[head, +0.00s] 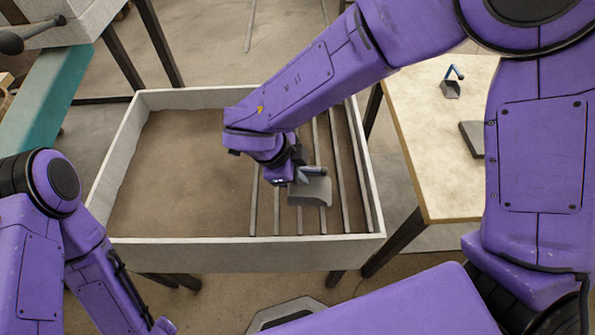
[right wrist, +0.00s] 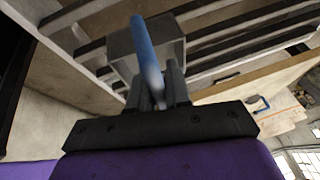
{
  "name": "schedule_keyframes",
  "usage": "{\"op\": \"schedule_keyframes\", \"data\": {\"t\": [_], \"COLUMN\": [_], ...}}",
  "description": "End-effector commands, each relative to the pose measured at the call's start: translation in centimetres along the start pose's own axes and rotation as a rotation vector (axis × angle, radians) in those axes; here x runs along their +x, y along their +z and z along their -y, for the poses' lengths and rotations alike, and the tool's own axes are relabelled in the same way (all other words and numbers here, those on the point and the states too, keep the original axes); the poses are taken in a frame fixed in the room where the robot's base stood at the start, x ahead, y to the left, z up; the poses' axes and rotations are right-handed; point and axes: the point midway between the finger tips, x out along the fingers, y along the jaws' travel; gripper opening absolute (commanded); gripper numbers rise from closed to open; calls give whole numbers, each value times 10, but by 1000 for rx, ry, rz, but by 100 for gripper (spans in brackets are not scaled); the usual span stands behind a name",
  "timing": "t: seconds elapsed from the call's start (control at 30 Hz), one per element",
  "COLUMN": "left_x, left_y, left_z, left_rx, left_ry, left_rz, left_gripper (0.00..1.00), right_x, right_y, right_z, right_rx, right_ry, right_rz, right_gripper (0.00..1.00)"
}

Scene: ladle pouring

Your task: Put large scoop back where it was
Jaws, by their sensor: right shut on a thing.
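The large scoop (head: 312,190) has a grey metal head and a blue handle. My right gripper (head: 293,172) is shut on its handle and holds it over the slatted right part of the big tray. In the right wrist view the gripper (right wrist: 158,88) grips the blue handle, and the grey scoop head (right wrist: 118,48) shows beyond the fingers. My left arm is at the lower left of the head view; its gripper is not in view.
The big tray (head: 240,241) has a brown-filled left part and bare slats (head: 342,170) on the right. A wooden table (head: 412,150) stands to the right with a smaller blue-handled scoop (head: 451,88) and a dark grey block (head: 472,138). A teal bench (head: 45,100) stands at the left.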

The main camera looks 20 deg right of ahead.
Motion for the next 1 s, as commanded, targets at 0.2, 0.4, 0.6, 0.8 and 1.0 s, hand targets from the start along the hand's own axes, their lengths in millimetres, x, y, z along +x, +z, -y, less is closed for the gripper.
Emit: {"op": "schedule_keyframes", "data": {"t": [0.2,0.4,0.6,0.8,1.0], "left_x": [-10,-9,-9,-6,0], "left_y": [-4,-4,-4,-2,0], "left_z": [1,1,1,0,0], "left_rx": [0,0,0,0,0], "left_ry": [0,0,0,0,0], "left_rz": [0,0,0,0,0], "left_gripper": [43,43,43,43,43], "right_x": [5,8,8,9,-19], "right_y": [3,4,4,4,5], "right_z": [-1,-2,-2,-2,-1], "right_rx": [2,1,1,2,4], "right_ry": [0,1,1,-1,-1], "right_rz": [1,1,1,1,7], "right_gripper": [0,0,43,43,43]}}
